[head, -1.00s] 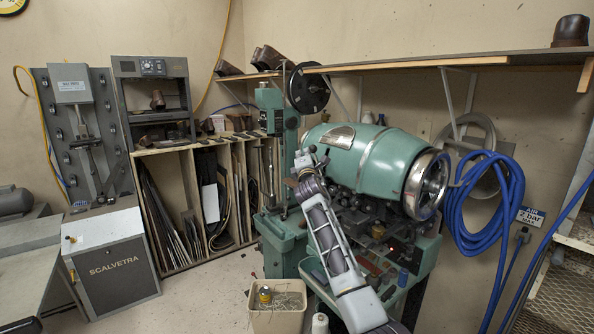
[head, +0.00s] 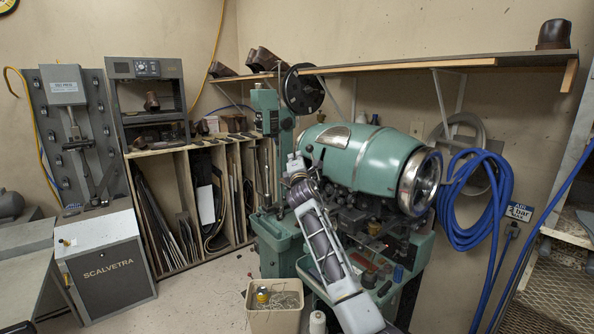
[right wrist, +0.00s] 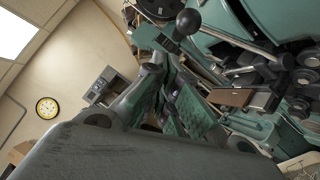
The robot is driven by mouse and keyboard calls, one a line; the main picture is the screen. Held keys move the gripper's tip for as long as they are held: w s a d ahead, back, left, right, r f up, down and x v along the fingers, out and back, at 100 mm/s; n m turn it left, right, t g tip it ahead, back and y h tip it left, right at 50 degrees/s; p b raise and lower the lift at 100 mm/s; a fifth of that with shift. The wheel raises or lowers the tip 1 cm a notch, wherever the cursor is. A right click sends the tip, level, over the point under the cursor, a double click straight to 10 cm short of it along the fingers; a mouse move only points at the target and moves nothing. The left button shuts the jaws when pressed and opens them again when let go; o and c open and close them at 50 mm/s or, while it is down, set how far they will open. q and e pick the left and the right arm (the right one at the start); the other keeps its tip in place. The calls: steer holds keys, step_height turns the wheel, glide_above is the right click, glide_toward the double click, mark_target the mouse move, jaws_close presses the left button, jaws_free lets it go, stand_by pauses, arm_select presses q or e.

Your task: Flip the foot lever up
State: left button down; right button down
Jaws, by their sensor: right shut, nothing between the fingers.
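The green sole stitcher (head: 362,155) stands right of centre in the head view, with a large round drum on top. My right arm reaches up in front of it, and my right gripper (head: 297,168) is at the drum's left end, beside the machine's upright column. In the right wrist view, the shut, empty gripper (right wrist: 172,78) points towards the machine. A lever with a black ball knob (right wrist: 188,22) shows just beyond the fingers, apparently the foot lever. I cannot tell whether the gripper touches it. My left gripper is not in view.
A cream bin (head: 273,318) stands on the floor before the machine. A wooden rack (head: 178,205) of sheets is to the left. A long shelf (head: 420,66) runs above the machine. Coiled blue hose (head: 480,200) hangs on the right. Small items crowd the machine's lower deck.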

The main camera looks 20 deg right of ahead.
steer(key=r+b+v, duration=0.1)
steer(key=r+v, duration=0.1)
steer(key=v, duration=0.6)
steer(key=shift+s+a+f+b, duration=0.35)
steer(key=shift+s+a+f, duration=0.1)
steer(key=shift+s+f, duration=0.05)
stand_by(0.6)
